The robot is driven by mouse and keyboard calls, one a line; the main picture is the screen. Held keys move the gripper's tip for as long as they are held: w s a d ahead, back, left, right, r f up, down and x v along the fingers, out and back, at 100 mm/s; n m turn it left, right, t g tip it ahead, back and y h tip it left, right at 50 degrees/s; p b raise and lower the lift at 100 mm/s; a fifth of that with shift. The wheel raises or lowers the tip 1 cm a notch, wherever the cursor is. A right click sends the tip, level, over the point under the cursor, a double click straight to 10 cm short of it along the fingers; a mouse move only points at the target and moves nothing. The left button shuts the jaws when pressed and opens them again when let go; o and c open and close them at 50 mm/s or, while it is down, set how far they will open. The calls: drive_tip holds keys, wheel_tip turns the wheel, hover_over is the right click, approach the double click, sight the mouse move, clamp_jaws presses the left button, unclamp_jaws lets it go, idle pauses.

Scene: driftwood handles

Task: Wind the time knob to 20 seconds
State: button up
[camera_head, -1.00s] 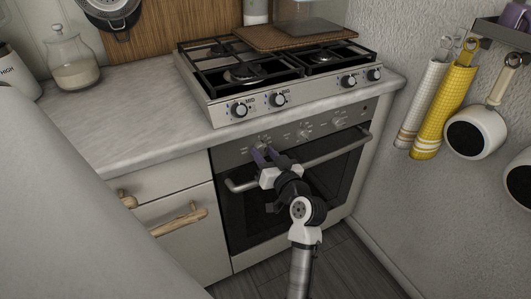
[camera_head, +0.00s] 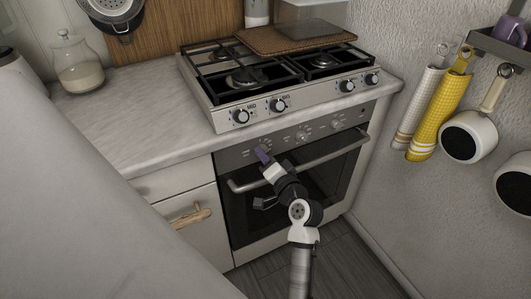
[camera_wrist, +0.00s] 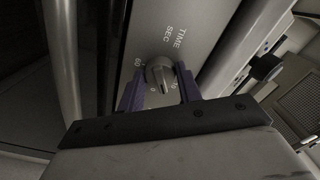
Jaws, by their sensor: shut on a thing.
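The time knob (camera_wrist: 158,72) is a small round grey knob on the oven's panel (camera_head: 330,131). In the wrist view, the words TIME SEC are printed beside it, with marks 60, 0 and 10 around it. Its ridge appears to lie between the 0 and 10 marks, but its exact setting is hard to read. My gripper (camera_wrist: 160,71) has its purple fingers shut on the knob's two sides. In the head view, my gripper (camera_head: 263,154) is at the left end of the panel and hides this knob.
The oven handle (camera_head: 320,154) runs just below the panel, close to my gripper. The gas hob (camera_head: 225,115) with its own knobs sits above. A drawer front (camera_head: 172,181) is to the left.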

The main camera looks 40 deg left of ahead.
drive_tip(key=shift+m, duration=0.3)
drive_tip(key=o, duration=0.9)
drive_tip(key=shift+o, duration=0.2)
drive_tip(key=b+v, duration=0.3)
drive_tip(key=v, duration=1.1)
drive_tip(key=shift+a, duration=0.1)
